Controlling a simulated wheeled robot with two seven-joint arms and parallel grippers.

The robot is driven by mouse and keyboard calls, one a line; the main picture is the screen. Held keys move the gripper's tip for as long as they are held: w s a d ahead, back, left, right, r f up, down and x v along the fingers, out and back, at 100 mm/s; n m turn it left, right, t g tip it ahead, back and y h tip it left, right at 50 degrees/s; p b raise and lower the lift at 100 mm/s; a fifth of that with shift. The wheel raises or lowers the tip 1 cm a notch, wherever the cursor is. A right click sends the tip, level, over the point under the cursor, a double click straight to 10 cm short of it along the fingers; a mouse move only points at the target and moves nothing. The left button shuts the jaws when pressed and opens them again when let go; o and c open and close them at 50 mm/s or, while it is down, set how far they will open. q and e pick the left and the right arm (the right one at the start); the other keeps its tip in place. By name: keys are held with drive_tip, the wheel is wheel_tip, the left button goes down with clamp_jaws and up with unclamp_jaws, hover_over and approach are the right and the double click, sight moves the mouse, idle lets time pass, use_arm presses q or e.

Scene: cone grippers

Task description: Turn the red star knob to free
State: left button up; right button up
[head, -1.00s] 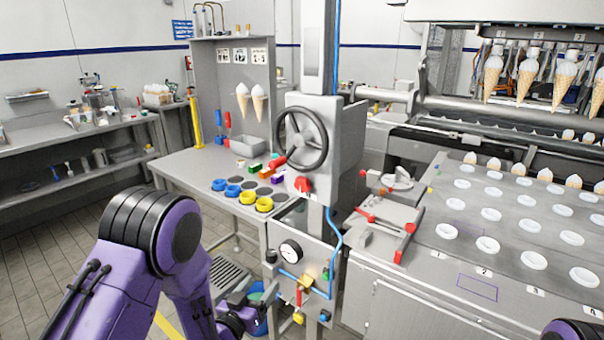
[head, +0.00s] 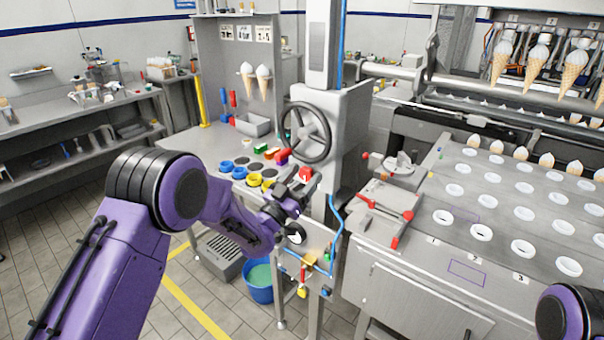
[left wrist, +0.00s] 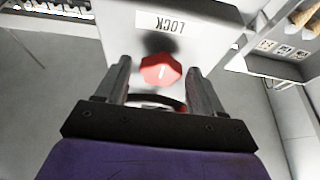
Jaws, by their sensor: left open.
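The red star knob (head: 305,174) sits low on the front of the grey machine housing (head: 345,120), under the black handwheel (head: 306,132). In the left wrist view the knob (left wrist: 160,71) shows a white pointer line. A LOCK label (left wrist: 168,23) appears upside down above it there. My left gripper (head: 296,190) is just in front of and below the knob. In the left wrist view its two open fingers (left wrist: 160,85) stand on either side of the knob, with visible gaps. My right gripper is not in view; only a purple part of my right arm shows at lower right.
A pressure gauge (head: 296,234), a blue hose (head: 337,225) and small valves are below the knob. A steel worktable (head: 195,145) with coloured rings stands to the left. A tray table (head: 500,215) with white cups is at right. A blue bucket (head: 258,290) is on the floor.

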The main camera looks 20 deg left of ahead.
use_arm(q)
drive_tip(key=shift+c, duration=0.3)
drive_tip(key=c, duration=1)
drive_tip(key=shift+o, duration=0.2)
drive_tip(key=shift+n, duration=0.3)
drive_tip(key=n+y, duration=0.2)
drive_tip(key=n, duration=0.1)
drive_tip(key=shift+n+t+b, duration=0.4)
drive_tip(key=n+y, duration=0.1)
drive_tip(key=n, duration=0.2)
drive_tip(key=n+y, duration=0.2)
drive_tip(key=n, duration=0.1)
drive_tip(key=n+g+y, duration=0.1)
drive_tip(key=n, duration=0.2)
drive_tip(key=n+y, duration=0.2)
drive_tip(key=n, duration=0.2)
drive_tip(key=shift+r+g, duration=0.15)
drive_tip(key=shift+g, duration=0.25)
drive_tip(key=shift+n+g+y+p, duration=0.3)
drive_tip(key=shift+n+g+p, duration=0.5)
drive_tip(key=shift+n, duration=1.8)
drive_tip(key=shift+d, duration=0.1)
